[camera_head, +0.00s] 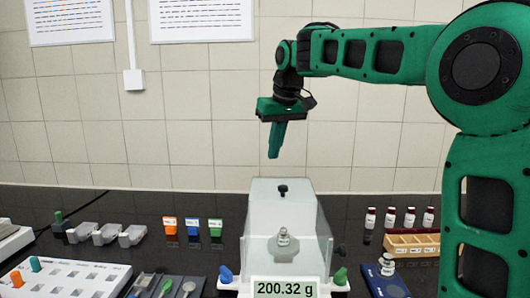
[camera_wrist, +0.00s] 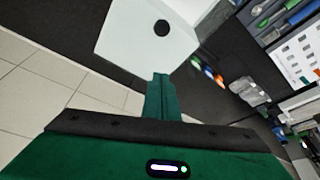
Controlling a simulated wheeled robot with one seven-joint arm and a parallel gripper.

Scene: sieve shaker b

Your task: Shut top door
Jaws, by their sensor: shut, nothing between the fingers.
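A glass-walled balance (camera_head: 245,262) stands on the dark bench, its display reading 200.32 g. Its pale top door (camera_head: 262,186) has a black knob (camera_head: 283,190) near the back end of the enclosure. I cannot tell for sure how far the door is open. A metal weight (camera_head: 283,240) sits inside. My gripper (camera_head: 273,156) is shut and empty, pointing down above the back of the balance, apart from the knob. In the wrist view, the fingers (camera_wrist: 160,77) lie below the pale panel (camera_wrist: 125,35) with its dark knob (camera_wrist: 160,28).
Blue (camera_head: 226,274) and green (camera_head: 341,276) knobs flank the balance. Vials (camera_head: 409,217), a wooden rack (camera_head: 412,243) and a blue weight case (camera_head: 385,281) are right.

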